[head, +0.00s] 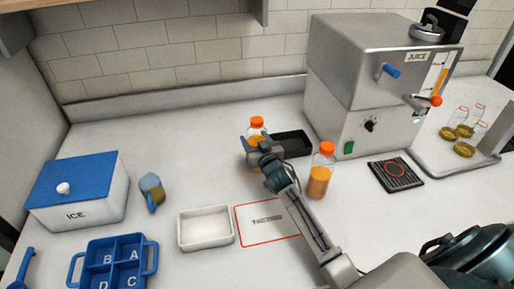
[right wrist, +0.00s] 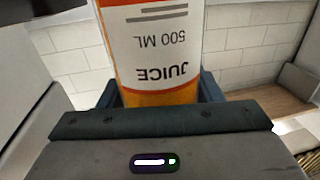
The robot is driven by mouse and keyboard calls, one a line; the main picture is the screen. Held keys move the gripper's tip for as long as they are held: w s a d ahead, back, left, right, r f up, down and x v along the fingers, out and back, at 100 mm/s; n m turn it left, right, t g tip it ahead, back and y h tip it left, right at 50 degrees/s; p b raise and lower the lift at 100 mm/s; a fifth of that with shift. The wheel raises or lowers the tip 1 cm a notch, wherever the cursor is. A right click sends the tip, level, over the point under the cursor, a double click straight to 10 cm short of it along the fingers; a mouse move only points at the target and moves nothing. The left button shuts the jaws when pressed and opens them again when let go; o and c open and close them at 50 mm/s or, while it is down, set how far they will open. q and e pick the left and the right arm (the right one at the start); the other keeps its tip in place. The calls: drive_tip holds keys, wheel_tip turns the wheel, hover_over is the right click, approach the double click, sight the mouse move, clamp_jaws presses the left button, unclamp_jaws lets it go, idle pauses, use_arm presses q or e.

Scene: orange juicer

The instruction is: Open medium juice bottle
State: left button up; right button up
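A juice bottle with an orange cap (head: 257,123) stands at the back middle of the counter, left of a black tray. My right gripper (head: 255,146) reaches it from the front and hides much of its body. In the right wrist view the bottle's label (right wrist: 165,50) reads JUICE 500 ML, upside down in the picture. The gripper's fingers (right wrist: 162,92) lie against both sides of the bottle, with no gap visible. The cap is on the bottle and looks closed. A second orange-capped juice bottle (head: 320,178) stands to the right, apart from the gripper. My left gripper is not in view.
The black tray (head: 291,146) lies close behind the gripper. The steel juicer (head: 365,85) stands at the back right, with a black drip mat (head: 396,175) before it. A white tray (head: 205,242), blue divided caddy (head: 113,241), ice box (head: 78,190) and small jug (head: 151,187) are left.

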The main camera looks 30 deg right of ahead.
sight(255, 117)
drive_tip(key=c, duration=0.3)
drive_tip(key=shift+c, duration=0.2)
drive_tip(key=shift+r, duration=0.1)
wheel_tip(255, 117, up, 10)
drive_tip(key=shift+f+b, duration=0.1)
drive_tip(key=shift+b, duration=0.35)
drive_tip(key=o, duration=0.6)
drive_tip(key=c, duration=0.8)
